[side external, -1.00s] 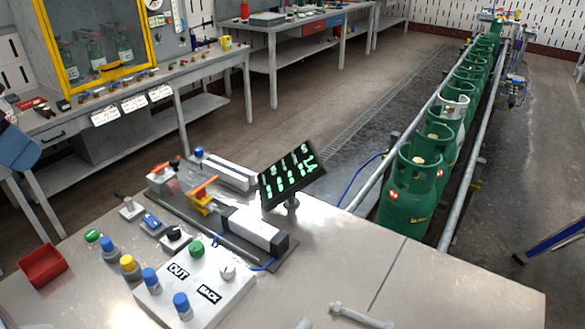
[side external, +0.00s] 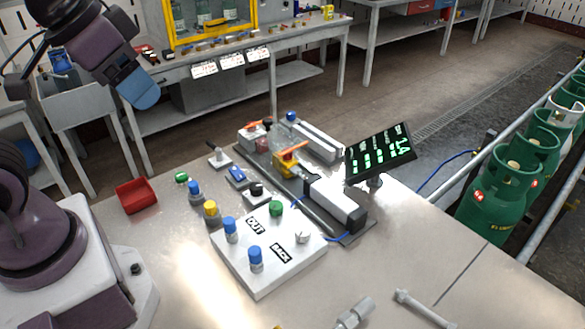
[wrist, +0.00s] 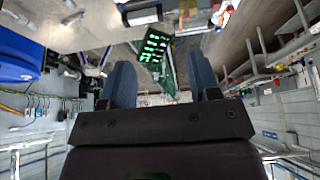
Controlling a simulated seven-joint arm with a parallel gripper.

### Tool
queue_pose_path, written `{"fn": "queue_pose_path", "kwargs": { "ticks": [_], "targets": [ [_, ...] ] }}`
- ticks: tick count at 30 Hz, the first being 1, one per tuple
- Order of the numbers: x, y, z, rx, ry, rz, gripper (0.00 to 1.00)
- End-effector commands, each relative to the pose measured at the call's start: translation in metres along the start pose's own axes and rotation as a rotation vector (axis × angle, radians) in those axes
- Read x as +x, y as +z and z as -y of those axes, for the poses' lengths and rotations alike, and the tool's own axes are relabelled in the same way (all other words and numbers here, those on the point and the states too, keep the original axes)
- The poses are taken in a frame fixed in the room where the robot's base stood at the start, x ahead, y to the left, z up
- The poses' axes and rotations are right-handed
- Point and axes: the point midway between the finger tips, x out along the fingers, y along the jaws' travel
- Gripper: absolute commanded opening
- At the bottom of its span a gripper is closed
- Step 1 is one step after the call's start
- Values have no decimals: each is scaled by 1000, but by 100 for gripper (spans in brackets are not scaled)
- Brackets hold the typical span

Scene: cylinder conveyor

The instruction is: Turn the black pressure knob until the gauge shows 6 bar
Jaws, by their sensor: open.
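A small black knob (side external: 257,190) sits on a light base on the worktable, behind the white button box, in the side external view. A tilted black display (side external: 380,155) with green figures stands to its right; its figures are too small to read surely. It also shows in the wrist view (wrist: 155,45). I cannot make out a dial gauge. My gripper (side external: 143,95) hangs at the upper left, well away from the knob. In the wrist view its two blue fingers (wrist: 162,78) are apart with nothing between them.
The button box (side external: 268,255) carries blue, green and white knobs. A red tray (side external: 136,195) lies to the left. Clamps with orange handles and a long cylinder unit (side external: 335,200) stand behind the box. Green gas bottles (side external: 495,190) line the conveyor at right. The table's front is mostly clear.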

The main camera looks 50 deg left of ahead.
Motion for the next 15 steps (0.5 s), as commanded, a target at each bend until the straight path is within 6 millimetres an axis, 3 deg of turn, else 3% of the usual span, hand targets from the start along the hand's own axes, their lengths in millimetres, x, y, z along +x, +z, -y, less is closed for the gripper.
{"fn": "queue_pose_path", "kwargs": {
  "ticks": [8, 15],
  "targets": [
    [58, -17, 8, -104, -6, 257, 56],
    [134, -45, 20, -530, -99, 424, 56]
  ]
}}
